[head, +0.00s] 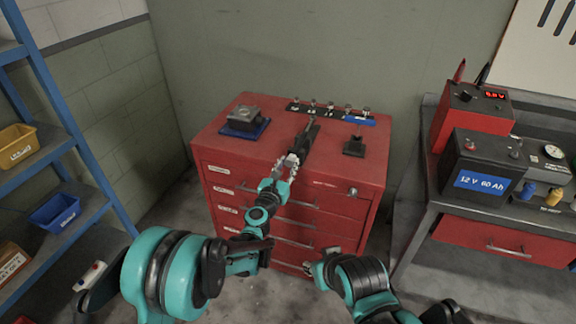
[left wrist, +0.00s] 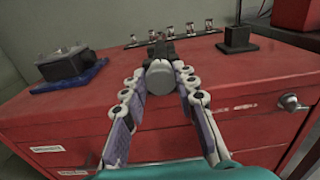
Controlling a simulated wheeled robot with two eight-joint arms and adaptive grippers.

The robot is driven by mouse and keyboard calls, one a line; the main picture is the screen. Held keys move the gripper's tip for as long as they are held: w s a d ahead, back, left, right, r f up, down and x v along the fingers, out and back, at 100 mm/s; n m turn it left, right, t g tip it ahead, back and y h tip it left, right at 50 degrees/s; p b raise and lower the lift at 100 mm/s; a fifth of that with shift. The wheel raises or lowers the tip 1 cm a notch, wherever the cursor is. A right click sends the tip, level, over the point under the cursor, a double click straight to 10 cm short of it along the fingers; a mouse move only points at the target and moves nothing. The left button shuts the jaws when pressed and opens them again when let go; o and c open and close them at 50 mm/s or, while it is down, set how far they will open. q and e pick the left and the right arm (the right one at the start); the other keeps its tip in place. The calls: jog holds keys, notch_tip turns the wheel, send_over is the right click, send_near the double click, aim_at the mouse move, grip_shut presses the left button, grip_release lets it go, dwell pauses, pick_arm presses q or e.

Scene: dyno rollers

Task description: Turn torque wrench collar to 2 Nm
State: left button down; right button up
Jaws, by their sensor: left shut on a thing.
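The torque wrench (head: 307,133) lies on top of the red tool cabinet, its dark shaft running away from me toward the sockets. My left gripper (head: 289,160) is at its near end, over the cabinet's front edge. In the left wrist view, the two jointed fingers of my left gripper (left wrist: 166,95) close around the wrench's round grey end (left wrist: 159,78), one on each side. The scale and its numbers cannot be read. My right arm's end (head: 314,268) is low in front of the cabinet drawers, and its fingers do not show clearly.
The red cabinet (head: 345,207) carries a row of sockets (head: 330,107) at the back, a grey block on a blue tray (head: 245,131) at left and a black stand (head: 354,146) at right. A bench with a battery (head: 482,165) stands right, blue shelving (head: 85,165) left.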

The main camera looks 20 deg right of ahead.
pick_arm(q)
jog(key=m, duration=0.5)
jog(key=shift+b, duration=0.4)
jog(key=m, duration=0.5)
jog(key=shift+d+m+b, duration=0.1)
jog(key=shift+m+b, duration=0.2)
jog(key=shift+m, duration=0.1)
jog(key=m, duration=0.5)
jog(key=shift+s+f, duration=0.1)
jog(key=shift+f, duration=0.05)
jog(key=m, duration=0.5)
jog(key=shift+b, duration=0.35)
jog(key=shift+m, duration=0.4)
jog(key=c, duration=1.2)
grip_release()
jog(key=shift+o, duration=0.2)
